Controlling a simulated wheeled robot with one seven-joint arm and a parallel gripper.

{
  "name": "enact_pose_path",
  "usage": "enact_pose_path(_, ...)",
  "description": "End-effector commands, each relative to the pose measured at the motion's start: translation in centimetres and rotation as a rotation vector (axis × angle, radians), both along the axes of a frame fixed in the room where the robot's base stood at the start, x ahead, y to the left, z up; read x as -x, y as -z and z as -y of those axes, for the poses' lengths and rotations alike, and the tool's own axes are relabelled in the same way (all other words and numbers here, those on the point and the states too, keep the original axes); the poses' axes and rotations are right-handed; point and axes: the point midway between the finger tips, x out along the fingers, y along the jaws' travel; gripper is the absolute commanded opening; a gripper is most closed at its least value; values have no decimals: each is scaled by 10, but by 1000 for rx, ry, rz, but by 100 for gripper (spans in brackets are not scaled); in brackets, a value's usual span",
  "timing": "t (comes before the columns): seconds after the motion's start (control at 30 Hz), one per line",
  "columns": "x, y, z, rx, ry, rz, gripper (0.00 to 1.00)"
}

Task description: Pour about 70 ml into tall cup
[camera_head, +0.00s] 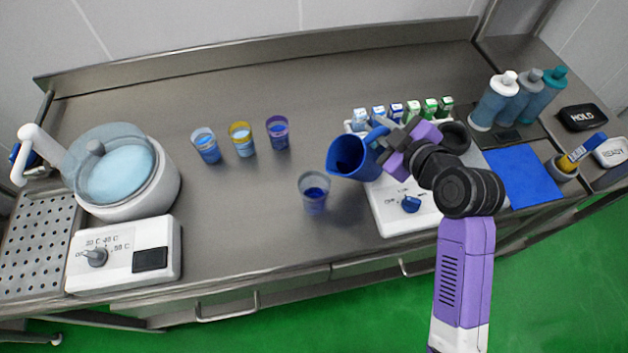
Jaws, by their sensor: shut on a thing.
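A blue jug (350,158) is held by my gripper (383,148), which is shut on its handle side. The jug is raised above the counter and tilted, with its dark opening facing the front left. A clear tall cup (314,193) stands upright on the counter, just below and left of the jug. It shows blue in its lower part; whether that is liquid or coloring I cannot tell. No stream between jug and cup can be made out.
Three small cups, blue (207,146), yellow (241,139) and purple (278,133), stand behind left. A white appliance (393,207) sits under my arm. Pump bottles (493,101) and a blue mat (521,176) are right. A round vat (125,180) is left. The counter's front middle is clear.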

Motion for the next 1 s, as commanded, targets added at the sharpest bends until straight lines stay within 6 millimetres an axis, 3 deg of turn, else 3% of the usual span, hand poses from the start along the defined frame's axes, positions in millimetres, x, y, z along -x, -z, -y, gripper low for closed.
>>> enact_pose_path(1.0, -3, 1, 5, -28, 3, -15, 0)
